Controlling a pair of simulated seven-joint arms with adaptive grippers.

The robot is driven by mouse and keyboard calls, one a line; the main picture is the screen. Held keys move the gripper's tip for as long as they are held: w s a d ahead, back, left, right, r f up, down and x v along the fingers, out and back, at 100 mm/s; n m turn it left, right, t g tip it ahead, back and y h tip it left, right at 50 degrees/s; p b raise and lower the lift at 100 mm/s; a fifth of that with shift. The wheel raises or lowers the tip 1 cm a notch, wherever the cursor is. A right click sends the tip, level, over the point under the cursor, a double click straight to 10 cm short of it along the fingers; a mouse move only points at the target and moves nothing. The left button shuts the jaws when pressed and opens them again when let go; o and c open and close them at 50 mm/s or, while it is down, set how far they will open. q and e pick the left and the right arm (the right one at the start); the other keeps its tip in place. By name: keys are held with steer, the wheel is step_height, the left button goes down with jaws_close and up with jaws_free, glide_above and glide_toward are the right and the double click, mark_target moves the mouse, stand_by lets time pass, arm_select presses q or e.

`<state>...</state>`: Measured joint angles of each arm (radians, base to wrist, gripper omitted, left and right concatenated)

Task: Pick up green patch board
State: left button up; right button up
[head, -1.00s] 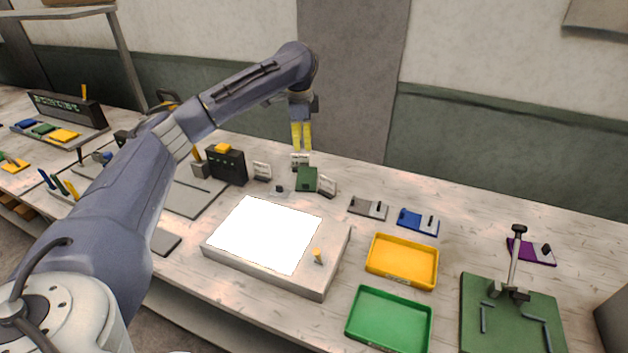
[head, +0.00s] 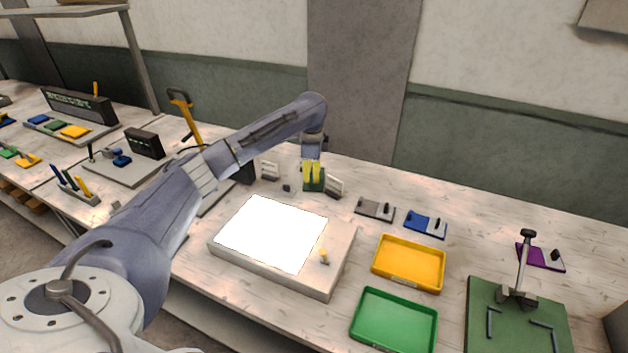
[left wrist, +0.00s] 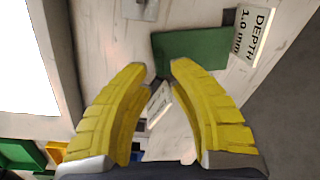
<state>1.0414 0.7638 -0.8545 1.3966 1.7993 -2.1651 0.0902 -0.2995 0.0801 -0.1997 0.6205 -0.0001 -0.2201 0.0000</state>
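The green patch board (head: 322,186) lies at the back of the bench, behind the white light panel, partly hidden by my left gripper's yellow fingers. It also shows in the left wrist view (left wrist: 195,50) as a flat green plate beside a white card marked DEPTH 1.0 mm (left wrist: 252,33). My left gripper (head: 312,183) points down over the board. In the left wrist view its fingers (left wrist: 159,69) are apart with nothing held, and their tips are at the board's near edge; I cannot tell if they touch it. My right gripper is not in view.
The light panel (head: 340,258) is in front. Grey (head: 375,209) and blue (head: 425,224) boards lie to the right. A yellow tray (head: 408,263), a green tray (head: 394,320) and a green fixture with a post (head: 518,325) stand nearer. A white card (head: 335,187) stands right beside the green board.

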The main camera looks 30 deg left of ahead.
mark_target(313, 183)
arm_select(q)
steer(key=shift+w+a+f, duration=0.1)
steer(key=shift+w+f, duration=0.05)
steer(key=shift+f, duration=1.25)
steer(key=shift+w+f, duration=0.15)
steer(key=shift+f, duration=1.2)
steer(key=shift+c, duration=0.2)
jaws_close()
